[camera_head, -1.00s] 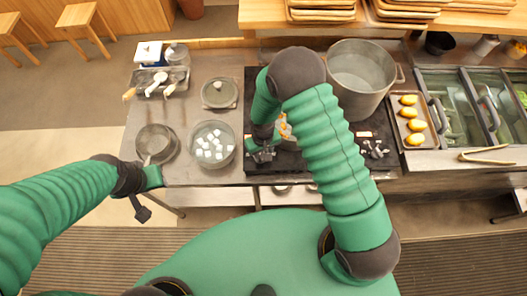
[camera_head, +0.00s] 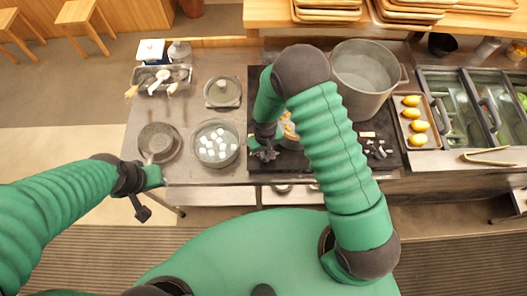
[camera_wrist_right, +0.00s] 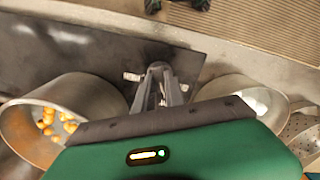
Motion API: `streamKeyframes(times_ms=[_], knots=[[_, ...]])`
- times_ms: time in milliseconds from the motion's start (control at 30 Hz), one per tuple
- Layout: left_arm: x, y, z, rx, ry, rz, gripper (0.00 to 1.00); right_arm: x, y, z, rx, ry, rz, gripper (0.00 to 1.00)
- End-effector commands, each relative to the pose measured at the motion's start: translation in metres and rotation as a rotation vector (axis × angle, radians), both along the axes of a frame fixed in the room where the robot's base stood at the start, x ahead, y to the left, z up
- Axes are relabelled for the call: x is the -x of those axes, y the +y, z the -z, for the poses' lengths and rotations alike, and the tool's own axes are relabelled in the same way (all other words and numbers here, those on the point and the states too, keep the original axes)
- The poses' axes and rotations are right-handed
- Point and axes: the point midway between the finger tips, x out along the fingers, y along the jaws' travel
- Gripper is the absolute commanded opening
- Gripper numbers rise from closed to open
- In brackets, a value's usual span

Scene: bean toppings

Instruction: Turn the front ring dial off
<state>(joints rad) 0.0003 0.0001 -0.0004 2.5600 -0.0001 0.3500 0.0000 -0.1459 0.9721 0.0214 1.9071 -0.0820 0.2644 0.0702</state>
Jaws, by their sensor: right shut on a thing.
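My right gripper (camera_head: 264,154) reaches down to the front left corner of the black stove top (camera_head: 325,158). In the right wrist view its fingers (camera_wrist_right: 160,72) are shut on a small dial, mostly hidden between them. Small metal dial parts (camera_wrist_right: 132,77) show beside the fingertips. Whether the dial is on or off cannot be told. Another group of small dials (camera_head: 378,149) sits on the right part of the stove. My left gripper (camera_head: 143,210) hangs in front of the counter, apart from it; its jaws are too small to read.
A pot with orange pieces (camera_head: 290,128) stands behind my right gripper, partly hidden by my arm; it also shows in the wrist view (camera_wrist_right: 82,93). A glass bowl of white cubes (camera_head: 215,145), a pan (camera_head: 160,143) and a large pot (camera_head: 364,78) stand nearby.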

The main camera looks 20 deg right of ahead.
Motion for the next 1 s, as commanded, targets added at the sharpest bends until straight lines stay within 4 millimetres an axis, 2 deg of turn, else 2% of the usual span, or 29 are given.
streamKeyframes(times_ms=[700, 1000], knots=[[0.0, 0.0, 0.016, 0.0, 0.0, 0.001, 0.36, 0.0, 0.003, 0.0, -0.005, 0.003, -0.547, 0.0], [0.0, 0.0, 0.017, 0.0, 0.0, 0.001, 0.36, 0.0, 0.003, 0.0, -0.005, 0.004, -0.699, 0.0]])
